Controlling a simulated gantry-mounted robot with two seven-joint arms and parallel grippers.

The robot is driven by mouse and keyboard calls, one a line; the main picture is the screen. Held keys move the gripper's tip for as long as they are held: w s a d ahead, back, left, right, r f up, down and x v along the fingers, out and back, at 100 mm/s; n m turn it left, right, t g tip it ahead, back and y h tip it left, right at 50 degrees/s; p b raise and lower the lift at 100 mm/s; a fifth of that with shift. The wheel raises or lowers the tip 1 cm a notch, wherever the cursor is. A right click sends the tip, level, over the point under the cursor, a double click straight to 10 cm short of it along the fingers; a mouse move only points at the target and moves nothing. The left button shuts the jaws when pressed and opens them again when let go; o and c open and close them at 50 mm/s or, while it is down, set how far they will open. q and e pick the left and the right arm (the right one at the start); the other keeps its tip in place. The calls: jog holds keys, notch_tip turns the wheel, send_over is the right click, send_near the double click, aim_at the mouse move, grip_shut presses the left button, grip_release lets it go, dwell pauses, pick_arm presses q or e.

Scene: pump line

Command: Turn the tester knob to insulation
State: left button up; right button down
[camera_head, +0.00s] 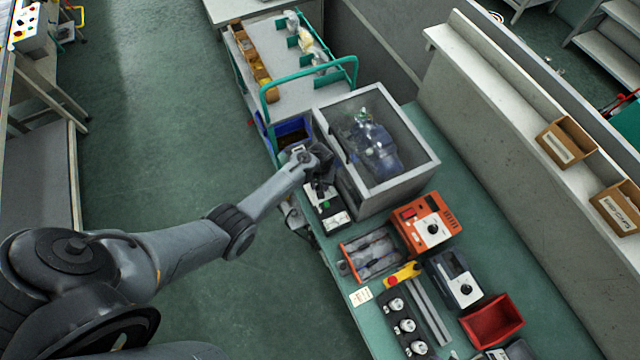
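An orange box-shaped device (424,222) with a white dial and dark knob stands on the green bench, right of the glass-fronted cabinet. A dark grey device (455,278) with a pale face and its own knob stands just in front of it. Which one is the tester, and what the dial markings read, is too small to tell. My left gripper (318,182) is at the bench's left edge, beside the cabinet and over a small black-and-white unit (327,208), well away from both knobs. Its fingers are too small and dark to read. My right gripper is out of view.
The grey cabinet (413,183) holds a blue pump-like object (375,150). A clear-topped tray (372,255), yellow part with red button (402,275), metal rails (430,312), several knobbed black blocks (405,326) and a red bin (491,322) crowd the bench front. Bench surface right of the devices is clear.

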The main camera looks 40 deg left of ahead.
pick_arm(q)
jog(key=shift+o, duration=1.2)
jog(key=shift+r, duration=0.3)
notch_tip(320, 180, up, 10)
jog(key=p, duration=0.1)
jog(key=shift+p, duration=0.35)
jog(key=shift+r, duration=0.1)
